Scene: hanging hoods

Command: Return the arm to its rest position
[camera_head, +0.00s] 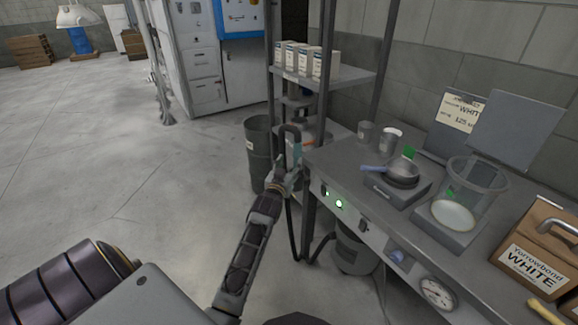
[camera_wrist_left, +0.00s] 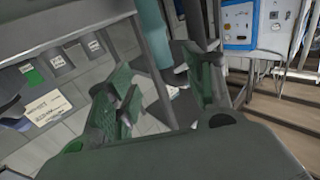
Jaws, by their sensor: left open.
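My left arm (camera_head: 247,240) comes in from the lower left and reaches forward past the left end of the workbench. Its left gripper (camera_head: 291,145) is raised beside the bench's near left corner, in front of the shelf rack. In the left wrist view the two green-grey fingers of the left gripper (camera_wrist_left: 165,88) stand wide apart with nothing held between them. Whether the gripper touches the rack behind it cannot be told. My right gripper is not in view.
The workbench (camera_head: 340,160) carries a pan on a hot plate (camera_head: 398,185), a glass vessel (camera_head: 472,190) and a Yarrowbond box (camera_head: 540,250). The shelf rack (camera_head: 350,76) holds white cartons. A dark bin (camera_head: 259,150) stands left of it. The floor at left is clear.

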